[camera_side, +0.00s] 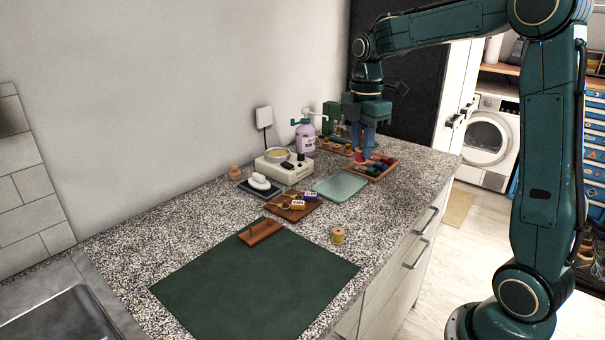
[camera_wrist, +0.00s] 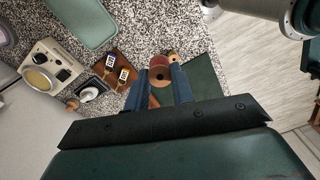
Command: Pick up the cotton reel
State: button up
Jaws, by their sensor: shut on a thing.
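A cotton reel with red thread and wooden ends is between my gripper's (camera_side: 362,152) blue fingertips, above the left end of the wooden tray of coloured reels (camera_side: 391,161). In the side view the red reel (camera_side: 359,157) is small and partly hidden by the fingers. In the wrist view the red reel (camera_wrist: 159,71) sits end-on between the fingertips of my gripper (camera_wrist: 159,80), which is shut on it. I cannot tell how far it is off the tray. Another reel, with yellowish thread (camera_side: 338,235), stands upright on the counter and partly shows in the wrist view (camera_wrist: 173,56).
A pale green tray (camera_side: 340,187) lies beside the reel tray. A dark green mat (camera_side: 255,285) with a wooden peg stand (camera_side: 260,231) lies at the near end. A brown board (camera_side: 292,208), a cream appliance (camera_side: 283,167) and a purple bottle (camera_side: 305,138) stand along the wall side.

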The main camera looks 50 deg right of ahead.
jog(key=shift+r, duration=0.75)
jog(key=shift+w+a+f, duration=0.25)
jog(key=shift+w+a, duration=0.05)
jog(key=shift+w, duration=0.15)
jog(key=shift+n, duration=0.8)
jog(key=w+a+f, duration=0.3)
jog(key=w+a, duration=0.2)
jog(key=a, duration=0.1)
jog(key=w+a+f, duration=0.4)
jog(key=w+a, duration=0.1)
jog(key=a, duration=0.2)
jog(key=w+a+f, duration=0.3)
jog(key=w+a, duration=0.2)
jog(key=a, duration=0.1)
jog(key=shift+w+a+f, duration=0.15)
jog(key=shift+w+f, duration=0.05)
jog(key=shift+f, duration=0.1)
jog(key=shift+f, duration=0.15)
jog(key=shift+f, duration=1.9)
jog(key=shift+f, duration=1.65)
